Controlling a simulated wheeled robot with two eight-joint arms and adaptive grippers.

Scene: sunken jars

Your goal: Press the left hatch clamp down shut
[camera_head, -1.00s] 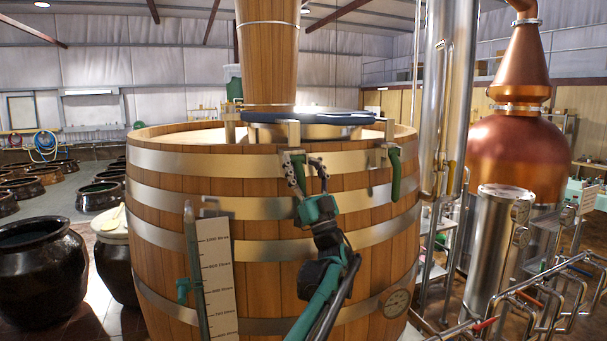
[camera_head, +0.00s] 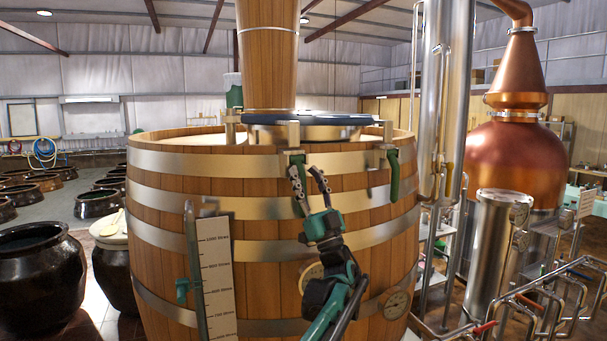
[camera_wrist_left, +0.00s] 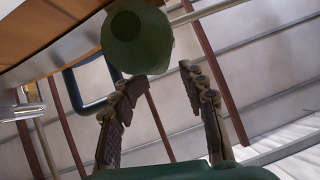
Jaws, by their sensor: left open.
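The left hatch clamp (camera_head: 298,160) is a green handle on a metal bracket at the vat's rim, below the hatch lid (camera_head: 310,118). Its handle hangs down along the staves, partly hidden by my left gripper (camera_head: 307,170). That gripper is open, its fingers pointing up around or just in front of the handle; contact cannot be told. In the left wrist view the handle's rounded green end (camera_wrist_left: 137,40) shows large beyond the open fingertips (camera_wrist_left: 162,73). The right hatch clamp (camera_head: 393,172) also hangs down. My right gripper is out of view.
The wooden vat (camera_head: 250,195) with steel hoops fills the middle. Dark jars (camera_head: 40,270) stand at left; steel pipes (camera_head: 535,300) at right.

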